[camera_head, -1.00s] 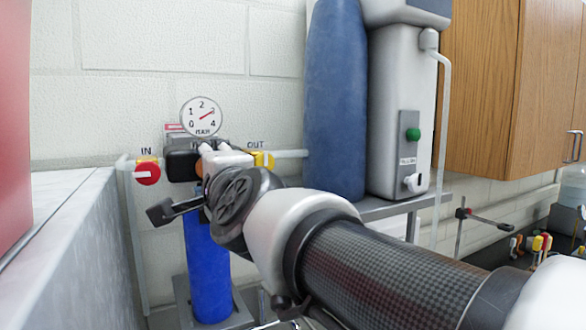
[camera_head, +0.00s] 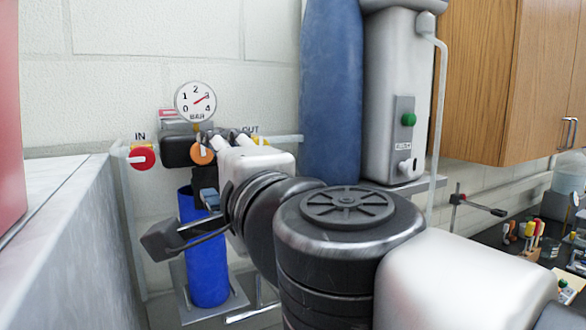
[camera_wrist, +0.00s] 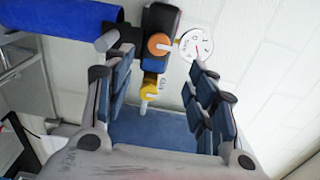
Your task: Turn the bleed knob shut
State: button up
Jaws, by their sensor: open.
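An orange round knob (camera_head: 203,153) sits on the front of the black filter head (camera_head: 178,150), below the gauge; I take it for the bleed knob, but read no label on it. In the wrist view, the knob (camera_wrist: 160,45) shows beyond and between my fingers, with a light bar across it. My gripper (camera_wrist: 162,65) is open and empty, its blue-padded fingers apart on either side. The knob looks clear of both fingers. In the head view my wrist and white gripper body (camera_head: 257,165) hide part of the head's right side.
A red IN knob (camera_head: 142,158) is left of the head; a yellow knob (camera_wrist: 150,90) is near the OUT side. The gauge (camera_head: 196,101) reads about 3. A blue canister (camera_head: 205,265) hangs below. A grey counter (camera_head: 60,220) stands left, a tall blue cylinder (camera_head: 332,95) right.

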jog(key=shift+s+d, duration=0.2)
jog(key=shift+s, duration=0.1)
jog(key=shift+f, duration=0.1)
